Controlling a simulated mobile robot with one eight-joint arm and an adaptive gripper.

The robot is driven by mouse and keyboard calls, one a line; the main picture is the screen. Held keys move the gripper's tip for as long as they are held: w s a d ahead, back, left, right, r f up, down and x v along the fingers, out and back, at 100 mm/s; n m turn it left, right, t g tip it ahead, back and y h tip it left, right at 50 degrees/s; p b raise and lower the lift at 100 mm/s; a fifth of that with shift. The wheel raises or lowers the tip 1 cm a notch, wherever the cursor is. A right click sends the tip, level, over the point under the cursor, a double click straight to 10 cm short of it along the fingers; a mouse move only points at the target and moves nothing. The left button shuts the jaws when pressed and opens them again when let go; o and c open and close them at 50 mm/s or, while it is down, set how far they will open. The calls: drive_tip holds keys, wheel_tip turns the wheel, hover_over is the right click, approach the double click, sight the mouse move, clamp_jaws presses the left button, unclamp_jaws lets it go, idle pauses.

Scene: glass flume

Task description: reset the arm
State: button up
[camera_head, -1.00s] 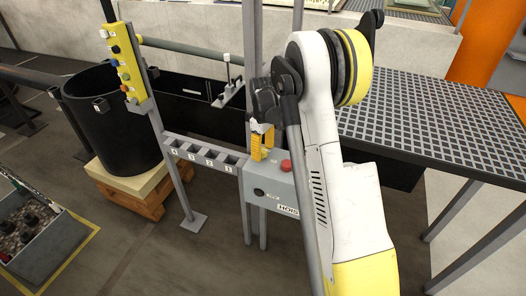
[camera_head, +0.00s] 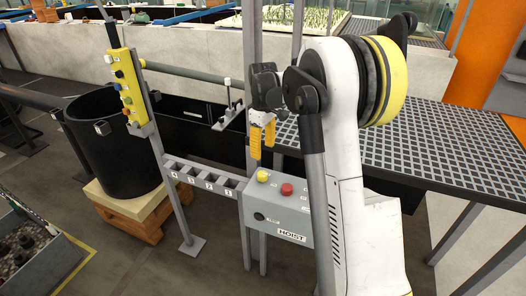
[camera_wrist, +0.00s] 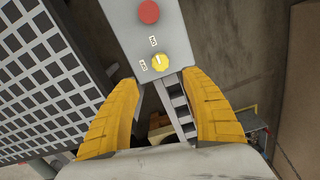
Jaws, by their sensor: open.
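My gripper (camera_head: 262,146) hangs open and empty above the grey HOIST box (camera_head: 276,222), its yellow fingers pointing down. The box top carries a yellow knob (camera_head: 262,176) and a red button (camera_head: 286,189). A clear gap shows between the fingers and the knob in the head view. In the wrist view the spread fingers (camera_wrist: 163,82) frame the yellow knob (camera_wrist: 160,62), with the red button (camera_wrist: 149,12) beyond it. My white arm hides part of the box's right side and the grating behind.
A numbered slot rack (camera_head: 205,180) joins the box on the left, ending at a post with a yellow button panel (camera_head: 126,88). A black drum (camera_head: 112,150) stands on a wooden pallet. A grating table (camera_head: 440,145) lies behind and right of my arm.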

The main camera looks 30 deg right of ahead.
drive_tip(key=s+a+r+m+t, duration=0.3)
drive_tip(key=s+a+r, duration=0.7)
drive_tip(key=s+a, duration=0.15)
drive_tip(key=s+a+f+m+t, duration=0.1)
drive_tip(key=s+a+t, duration=0.1)
drive_tip(key=s, duration=0.5)
drive_tip(key=s+a+f+m+t, duration=0.1)
drive_tip(key=s+a, duration=0.3)
drive_tip(key=s, duration=0.4)
drive_tip(key=shift+s+a+f+m+t, duration=0.3)
drive_tip(key=shift+a+f+t, duration=0.1)
drive_tip(key=shift+t, duration=0.2)
